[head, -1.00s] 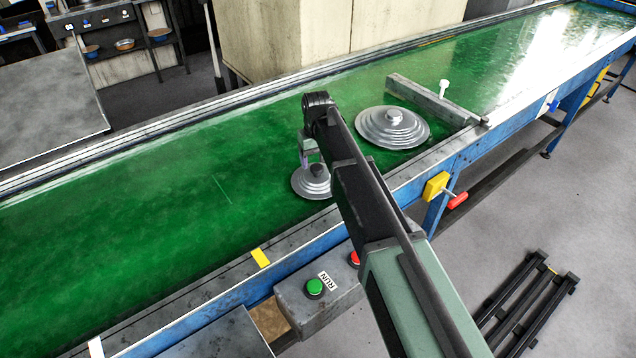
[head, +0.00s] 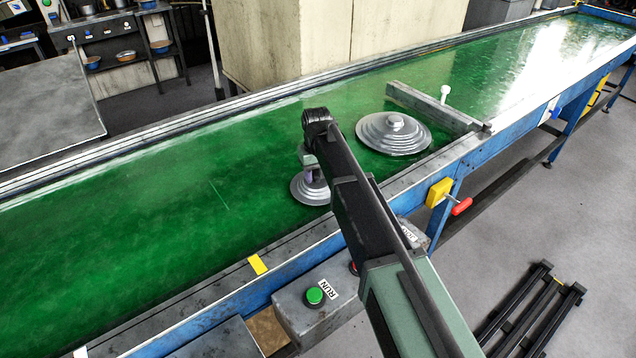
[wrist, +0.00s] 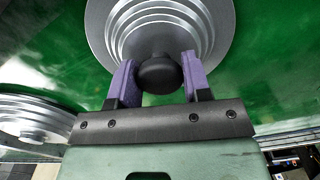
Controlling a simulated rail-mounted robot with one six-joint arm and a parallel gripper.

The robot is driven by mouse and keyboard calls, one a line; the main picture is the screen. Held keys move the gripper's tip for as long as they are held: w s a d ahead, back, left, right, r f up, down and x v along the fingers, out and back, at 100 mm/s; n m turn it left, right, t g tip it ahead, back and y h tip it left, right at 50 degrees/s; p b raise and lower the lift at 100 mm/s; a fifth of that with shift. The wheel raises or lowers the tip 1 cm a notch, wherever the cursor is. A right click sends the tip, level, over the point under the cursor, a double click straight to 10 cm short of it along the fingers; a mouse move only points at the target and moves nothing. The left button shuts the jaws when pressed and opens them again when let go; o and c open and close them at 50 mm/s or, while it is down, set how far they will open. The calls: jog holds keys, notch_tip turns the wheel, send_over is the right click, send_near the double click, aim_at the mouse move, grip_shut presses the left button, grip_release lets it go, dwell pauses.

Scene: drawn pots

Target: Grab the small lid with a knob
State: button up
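The small lid is a round, stepped grey metal disc with a black knob. It lies flat on the green belt in the head view (head: 301,194), partly behind my arm. In the wrist view the small lid (wrist: 215,25) fills the top middle, and its dark knob (wrist: 159,75) sits between my two purple fingers. My gripper (head: 310,172) is low over the lid in the head view and hides the knob there. In the wrist view my gripper (wrist: 160,78) has a finger close on each side of the knob. Whether they press on it I cannot tell.
A larger stepped lid (head: 394,137) with a grey knob lies to the right on the belt (head: 120,200). A grey bar (head: 432,106) crosses the belt beyond it. A control box with a green button (head: 315,296) is at the near edge. The belt at left is clear.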

aim_at(317, 172)
jog(key=shift+c, duration=1.4)
notch_tip(317, 172, up, 4)
jog(key=p, duration=0.4)
jog(key=shift+r, duration=0.1)
